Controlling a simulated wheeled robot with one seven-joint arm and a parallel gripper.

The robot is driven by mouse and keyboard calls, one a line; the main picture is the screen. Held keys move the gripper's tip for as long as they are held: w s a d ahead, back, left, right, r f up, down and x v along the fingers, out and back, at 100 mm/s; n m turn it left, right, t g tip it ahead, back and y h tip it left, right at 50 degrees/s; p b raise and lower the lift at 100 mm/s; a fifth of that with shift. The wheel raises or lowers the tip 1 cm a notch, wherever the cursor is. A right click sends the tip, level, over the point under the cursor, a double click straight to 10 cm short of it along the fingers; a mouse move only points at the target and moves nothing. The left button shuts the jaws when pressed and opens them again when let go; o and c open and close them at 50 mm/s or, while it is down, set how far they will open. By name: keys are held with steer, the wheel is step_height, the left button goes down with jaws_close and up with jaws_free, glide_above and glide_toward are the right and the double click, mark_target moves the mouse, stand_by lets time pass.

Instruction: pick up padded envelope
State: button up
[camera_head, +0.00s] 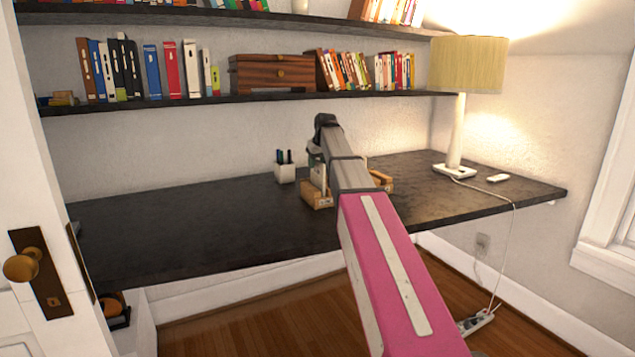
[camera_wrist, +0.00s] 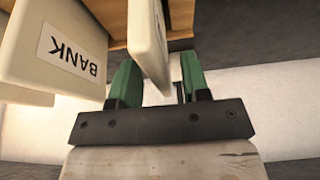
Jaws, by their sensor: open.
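A wooden holder (camera_head: 318,200) stands on the dark desk, largely hidden behind my arm in the head view. A strip of it shows at the top of the wrist view (camera_wrist: 118,14). A thick cream envelope-like piece (camera_wrist: 147,38) stands in it and reaches down between the two green fingers of my gripper (camera_wrist: 158,66). The gripper is open, with a gap visible on the piece's right. To the left is another cream piece (camera_wrist: 35,45) with a "BANK" label, outside the fingers. I cannot tell which is the padded envelope. In the head view the fingers are hidden.
The desk (camera_head: 200,225) is bare on its left. A pen cup (camera_head: 285,172) stands left of the holder. A lamp (camera_head: 467,75) and a small white item (camera_head: 497,178) are at the right. A shelf (camera_head: 250,99) with books and a wooden box (camera_head: 272,73) runs above.

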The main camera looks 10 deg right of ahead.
steer(key=shift+f, duration=0.25)
stand_by(0.4)
jaws_close()
